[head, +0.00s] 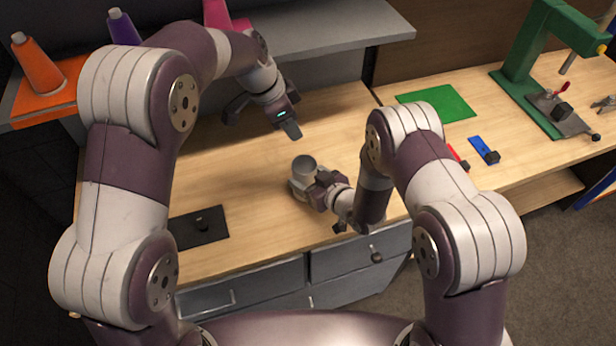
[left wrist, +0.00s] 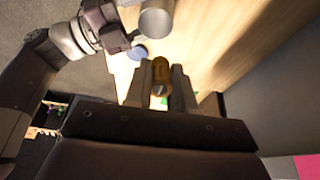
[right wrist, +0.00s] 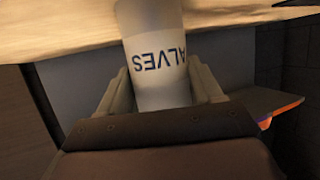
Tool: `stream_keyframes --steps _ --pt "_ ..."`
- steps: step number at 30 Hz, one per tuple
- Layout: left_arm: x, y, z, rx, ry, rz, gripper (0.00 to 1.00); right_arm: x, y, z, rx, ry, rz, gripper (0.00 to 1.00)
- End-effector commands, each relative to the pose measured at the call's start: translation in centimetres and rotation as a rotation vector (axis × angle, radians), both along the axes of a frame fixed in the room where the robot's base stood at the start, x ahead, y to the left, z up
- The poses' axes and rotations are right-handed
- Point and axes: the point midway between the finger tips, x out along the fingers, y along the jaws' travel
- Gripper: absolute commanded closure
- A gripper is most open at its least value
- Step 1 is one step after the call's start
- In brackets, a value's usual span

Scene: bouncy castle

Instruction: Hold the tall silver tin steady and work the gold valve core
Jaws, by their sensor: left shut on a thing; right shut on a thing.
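The silver tin (head: 303,167) is near the middle of the wooden bench in the head view. In the right wrist view the tin (right wrist: 158,62) is upside down in the picture, with blue lettering on a white band. My right gripper (head: 312,190) is shut on its side. My left gripper (head: 291,130) is above and behind the tin, apart from it. In the left wrist view its fingers are shut on the gold valve core (left wrist: 161,75). The tin (left wrist: 157,18) is beyond them there. The core is hidden in the head view.
A black mat with a small knob (head: 200,222) lies at front left. A green mat (head: 440,103), red and blue tools (head: 484,150) and a green press (head: 530,60) are at right. Coloured cones (head: 38,65) stand on the left shelf.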

Motion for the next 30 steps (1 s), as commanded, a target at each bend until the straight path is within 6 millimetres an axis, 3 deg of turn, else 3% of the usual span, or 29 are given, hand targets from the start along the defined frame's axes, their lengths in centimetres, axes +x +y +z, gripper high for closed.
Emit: stream_keyframes --steps 3,6,18,27,28,30 --pt "-0.3 -0.4 0.3 -0.001 -0.002 -0.158 1.0 0.0 0.0 0.0 -0.001 0.001 0.0 0.69" --pt "-0.4 -0.4 -0.4 0.0 -0.001 -0.208 1.0 0.0 0.0 0.0 -0.001 0.001 0.0 0.69" --pt "-0.4 -0.4 -5.3 0.0 -0.002 -0.209 1.0 0.0 0.0 0.0 0.0 0.0 0.0 0.69" --pt "-0.4 -0.4 -5.7 0.001 -0.004 -0.21 1.0 0.0 0.0 0.0 0.0 0.0 0.0 0.69" --pt "-0.4 -0.4 -5.7 0.001 -0.004 -0.21 0.73 0.0 0.0 0.0 0.0 0.0 0.0 0.69" --pt "-0.4 -0.4 -5.7 0.001 -0.004 -0.21 0.5 0.0 0.0 0.0 0.0 0.0 0.0 0.69"
